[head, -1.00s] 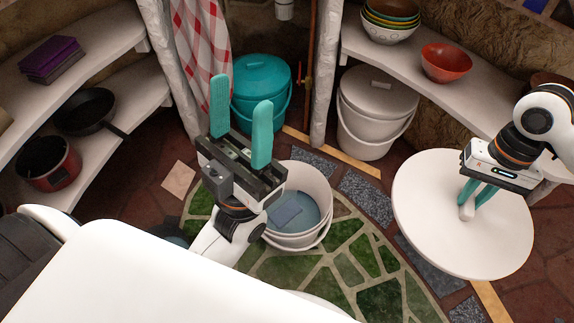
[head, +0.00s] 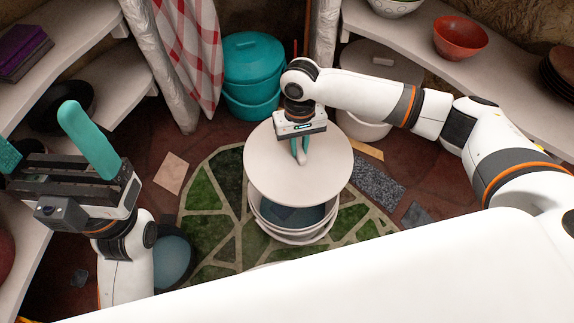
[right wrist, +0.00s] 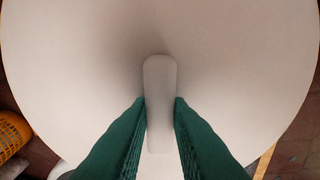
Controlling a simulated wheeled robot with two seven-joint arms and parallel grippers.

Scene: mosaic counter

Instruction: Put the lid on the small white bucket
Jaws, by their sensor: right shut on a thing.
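The small white bucket (head: 290,233) stands open on the green mosaic floor, with something blue-grey inside. My right gripper (head: 300,150) is shut on the handle (right wrist: 160,95) of the round white lid (head: 268,170). The lid is above the bucket and covers the far part of its opening in the head view; the near part of the opening still shows. I cannot tell whether the lid touches the rim. In the right wrist view the green fingers press both sides of the handle. My left gripper (head: 50,150) is open and empty at the left, fingers wide apart.
A teal lidded bucket (head: 252,70) and a larger white lidded bucket (head: 365,125) stand behind. White shelves line both sides, with a red bowl (head: 460,38) on the right one. A checkered cloth (head: 188,50) hangs at the back. Mosaic floor (head: 205,190) left of the bucket is clear.

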